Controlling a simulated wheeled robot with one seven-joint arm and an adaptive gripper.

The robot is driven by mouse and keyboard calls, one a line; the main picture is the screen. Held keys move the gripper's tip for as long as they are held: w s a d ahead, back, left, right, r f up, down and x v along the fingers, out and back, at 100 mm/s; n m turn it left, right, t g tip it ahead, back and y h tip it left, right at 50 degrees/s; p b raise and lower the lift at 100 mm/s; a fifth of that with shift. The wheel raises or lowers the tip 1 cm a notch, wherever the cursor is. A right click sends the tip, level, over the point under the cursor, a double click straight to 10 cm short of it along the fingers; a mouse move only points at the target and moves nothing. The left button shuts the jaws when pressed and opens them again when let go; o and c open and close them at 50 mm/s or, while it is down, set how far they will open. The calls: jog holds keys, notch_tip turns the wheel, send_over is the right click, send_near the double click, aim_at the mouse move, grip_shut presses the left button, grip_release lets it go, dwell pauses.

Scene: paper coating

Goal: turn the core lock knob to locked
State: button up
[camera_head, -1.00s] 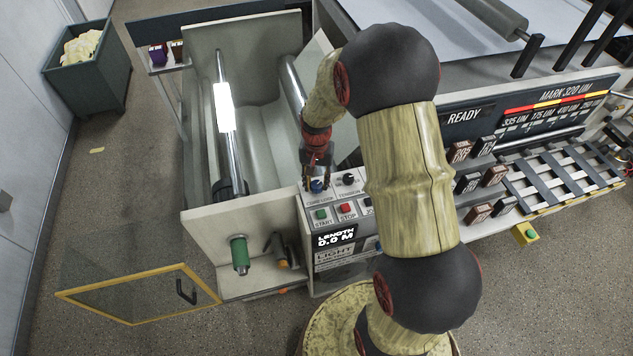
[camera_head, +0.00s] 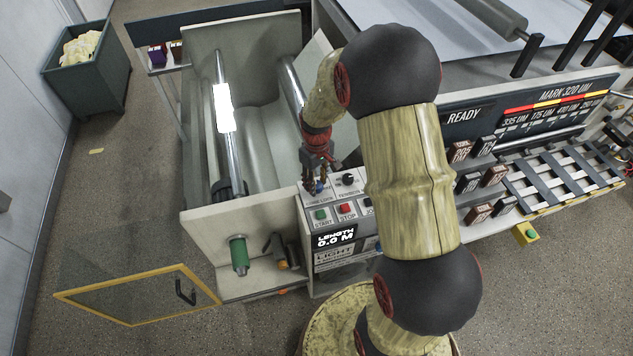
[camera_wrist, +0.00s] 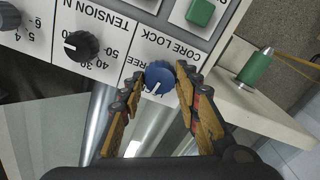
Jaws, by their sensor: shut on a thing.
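The core lock knob (camera_wrist: 158,76) is a blue round knob with a white pointer line, on the control panel under the upside-down label "CORE LOCK". In the wrist view its pointer line points down and slightly left. A partly covered "FREE" label is at its left. My gripper (camera_wrist: 160,78) has one finger on each side of the knob and is shut on it. In the head view my gripper (camera_head: 318,186) reaches down onto the panel, and only a little of the blue knob (camera_head: 319,188) shows.
A black tension knob (camera_wrist: 82,46) is beside the blue knob. Green START (camera_head: 320,214) and red STOP (camera_head: 345,209) buttons are just in front. A metal roller shaft (camera_head: 226,130) lies behind. A green handle (camera_head: 239,255) sticks out at the front left.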

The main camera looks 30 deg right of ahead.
aim_at(317, 185)
jog(key=shift+n, duration=0.9)
jog(key=o, duration=1.1)
jog(key=shift+o, duration=0.3)
notch_tip(317, 185, up, 12)
